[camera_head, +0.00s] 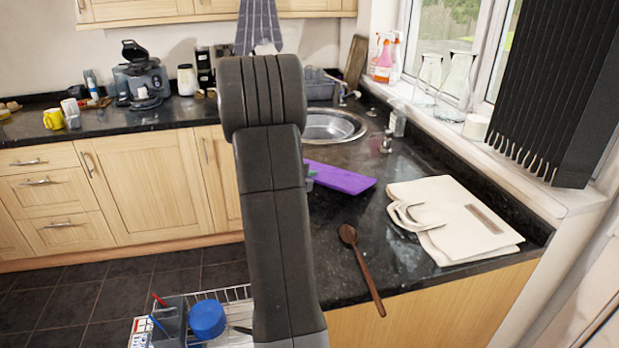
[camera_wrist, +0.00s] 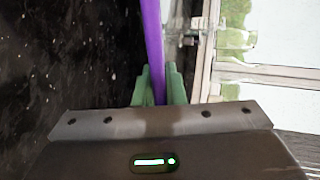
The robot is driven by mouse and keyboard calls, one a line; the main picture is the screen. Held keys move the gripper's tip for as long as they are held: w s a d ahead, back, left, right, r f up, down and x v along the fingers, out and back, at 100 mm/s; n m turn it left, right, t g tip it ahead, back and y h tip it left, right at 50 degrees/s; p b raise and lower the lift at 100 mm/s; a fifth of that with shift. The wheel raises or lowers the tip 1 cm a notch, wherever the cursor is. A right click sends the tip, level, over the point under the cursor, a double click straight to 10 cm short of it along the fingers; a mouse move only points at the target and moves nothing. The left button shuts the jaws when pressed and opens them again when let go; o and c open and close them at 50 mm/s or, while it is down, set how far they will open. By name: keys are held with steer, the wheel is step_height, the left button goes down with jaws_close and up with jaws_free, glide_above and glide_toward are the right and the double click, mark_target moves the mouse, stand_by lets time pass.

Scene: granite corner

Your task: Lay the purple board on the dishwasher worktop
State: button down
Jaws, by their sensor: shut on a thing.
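The purple board (camera_head: 345,179) is over the dark granite worktop (camera_head: 378,250), right of my arm and in front of the sink. Its left part is hidden behind my arm. In the wrist view the board (camera_wrist: 153,45) shows as a narrow strip, edge-on, between the green fingertips. My gripper (camera_wrist: 155,90) is shut on it. In the head view my arm covers most of the gripper; only a bit of green finger shows beside the board. I cannot tell whether the board touches the worktop.
A wooden spoon (camera_head: 361,268) lies at the worktop's front edge. A folded cream bag (camera_head: 455,222) lies to its right. The sink (camera_head: 333,125) and tap (camera_head: 387,142) are behind the board. A rack with a blue cup (camera_head: 207,319) is low at the front left.

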stand_by(0.3)
steer(key=c, duration=1.1)
jaws_free()
steer(key=shift+f, duration=0.1)
steer(key=shift+p+v, duration=0.4)
steer(key=shift+v, duration=3.15)
steer(key=x, duration=0.6)
steer(key=shift+b, duration=0.35)
steer(key=shift+d, duration=0.1)
